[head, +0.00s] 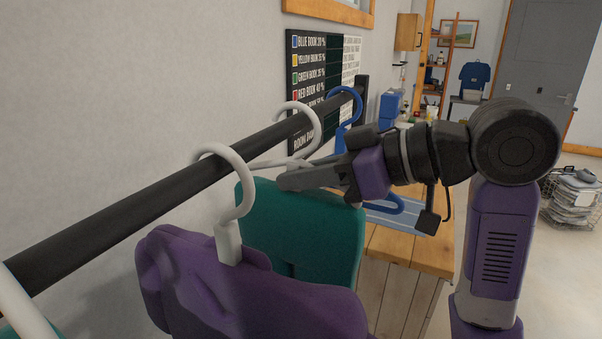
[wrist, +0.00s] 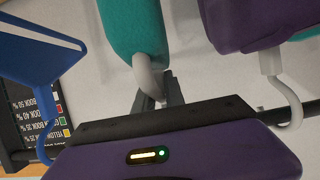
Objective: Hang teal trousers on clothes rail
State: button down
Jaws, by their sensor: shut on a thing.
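The teal trousers (head: 300,228) hang upright from a white hanger (head: 312,118), behind the purple garment. The hanger's hook arches over the black clothes rail (head: 130,212); I cannot tell whether it rests on the rail. My gripper (head: 284,178) reaches in from the right and is shut on the white hanger just above the trousers. In the wrist view, my gripper's fingers (wrist: 168,92) are beside the white hanger neck (wrist: 148,72), with the teal trousers (wrist: 132,25) beyond. Part of the trousers is hidden by the purple garment.
A purple garment (head: 230,290) hangs on a white hanger nearer on the rail. Another white hanger (head: 15,305) is at lower left. A wooden counter (head: 410,247) stands beyond the rail.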

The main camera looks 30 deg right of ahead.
jog(key=c, duration=1.3)
grip_release()
jog(key=v, duration=0.8)
